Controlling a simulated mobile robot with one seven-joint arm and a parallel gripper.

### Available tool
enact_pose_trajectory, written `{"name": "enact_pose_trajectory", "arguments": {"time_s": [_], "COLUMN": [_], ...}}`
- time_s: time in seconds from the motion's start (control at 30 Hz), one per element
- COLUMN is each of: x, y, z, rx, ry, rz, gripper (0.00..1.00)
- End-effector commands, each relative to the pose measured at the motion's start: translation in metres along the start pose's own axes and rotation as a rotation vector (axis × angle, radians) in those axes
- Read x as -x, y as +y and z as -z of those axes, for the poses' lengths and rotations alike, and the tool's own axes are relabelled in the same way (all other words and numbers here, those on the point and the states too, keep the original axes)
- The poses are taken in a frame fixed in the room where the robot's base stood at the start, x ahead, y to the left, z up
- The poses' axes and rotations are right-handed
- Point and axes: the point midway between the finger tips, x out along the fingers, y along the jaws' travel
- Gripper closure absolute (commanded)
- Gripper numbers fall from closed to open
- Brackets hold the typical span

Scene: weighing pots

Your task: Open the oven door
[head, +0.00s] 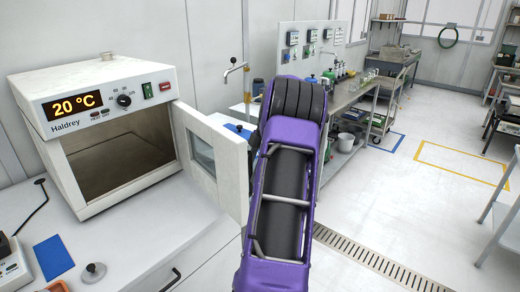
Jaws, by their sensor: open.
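The white oven (105,72) stands on the bench at the left, its display reading 20 °C. Its door (232,165) is hinged on the right side and stands swung wide open toward me. The dark, empty-looking chamber (110,160) is exposed. The door's window faces left, and its outer face and handle cannot be seen. My purple and black arm reaches up just right of the door's free edge, close to it in the picture. I cannot tell whether they touch. My gripper is not visible; the arm hides what lies behind it.
The white bench top (130,245) holds a blue mat (53,257), a small grey weight-like object (94,272) and a cable. A tap (233,75) rises behind the door. A long steel bench (345,105) with bottles runs back. Floor (405,205) at the right is clear.

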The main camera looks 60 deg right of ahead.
Motion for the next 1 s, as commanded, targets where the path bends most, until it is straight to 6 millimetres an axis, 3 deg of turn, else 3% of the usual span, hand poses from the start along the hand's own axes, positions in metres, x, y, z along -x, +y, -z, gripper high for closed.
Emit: {"name": "enact_pose_trajectory", "arguments": {"time_s": [0.6, 1.0], "x": [0.138, 0.163], "y": [0.000, 0.000], "z": [0.000, 0.000], "rx": [-0.001, -0.001], "ry": [-0.002, 0.000], "rz": [-0.002, 0.000], "gripper": [0.53, 0.53]}}
